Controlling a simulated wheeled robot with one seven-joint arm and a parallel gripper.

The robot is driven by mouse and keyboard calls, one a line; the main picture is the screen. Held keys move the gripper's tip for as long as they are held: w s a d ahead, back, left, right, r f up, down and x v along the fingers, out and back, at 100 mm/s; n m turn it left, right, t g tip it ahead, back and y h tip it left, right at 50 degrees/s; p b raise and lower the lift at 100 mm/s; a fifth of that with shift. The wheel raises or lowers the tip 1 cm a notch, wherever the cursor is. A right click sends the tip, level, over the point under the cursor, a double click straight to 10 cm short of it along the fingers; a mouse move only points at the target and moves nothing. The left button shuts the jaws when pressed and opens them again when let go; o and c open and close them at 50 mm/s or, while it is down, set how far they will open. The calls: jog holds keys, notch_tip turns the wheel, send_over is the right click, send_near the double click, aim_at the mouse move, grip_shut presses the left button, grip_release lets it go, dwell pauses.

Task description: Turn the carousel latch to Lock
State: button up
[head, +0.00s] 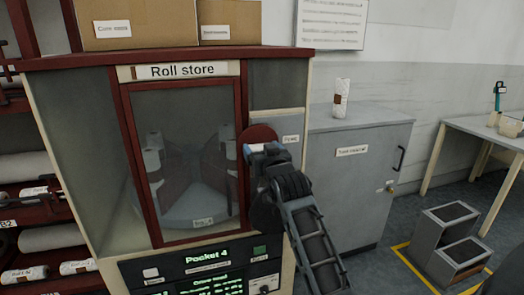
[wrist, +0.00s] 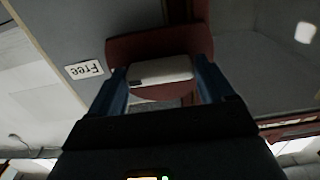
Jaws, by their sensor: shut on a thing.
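The carousel latch (head: 258,132) is a dark red round plate on the right side of the Roll store front, beside the glass door. In the wrist view the latch plate (wrist: 150,46) carries a pale bar-shaped handle (wrist: 160,70). My gripper (head: 264,149) is at the latch, and its arm hides the lower part. In the wrist view my gripper (wrist: 162,74) has one blue finger on each end of the handle, shut on it. A "Free" label (wrist: 84,70) shows upside down beside the plate. I cannot see a Lock label.
The Roll store cabinet (head: 75,150) has a carousel with white rolls behind its glass door (head: 190,110). A display below reads "Pocket 4" (head: 206,255). A grey cabinet (head: 355,190) with a roll (head: 341,98) on top stands at the right. Grey steps (head: 450,240) stand on the floor.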

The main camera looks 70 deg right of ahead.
jog(key=shift+s+d+f+m+b, duration=0.1)
jog(key=shift+m+b, duration=1.5)
jog(key=shift+m, duration=1.35)
jog(key=shift+s+f+m+b, duration=0.1)
jog(key=shift+m+b, duration=1.5)
jog(key=shift+m, duration=1.3)
jog(key=shift+d+f+m+b, duration=0.1)
jog(key=shift+m+b, duration=1.5)
jog(key=shift+m, duration=1.65)
jog(key=o, duration=0.9)
jog(key=shift+b+v, duration=0.75)
jog(key=shift+v, duration=3.2)
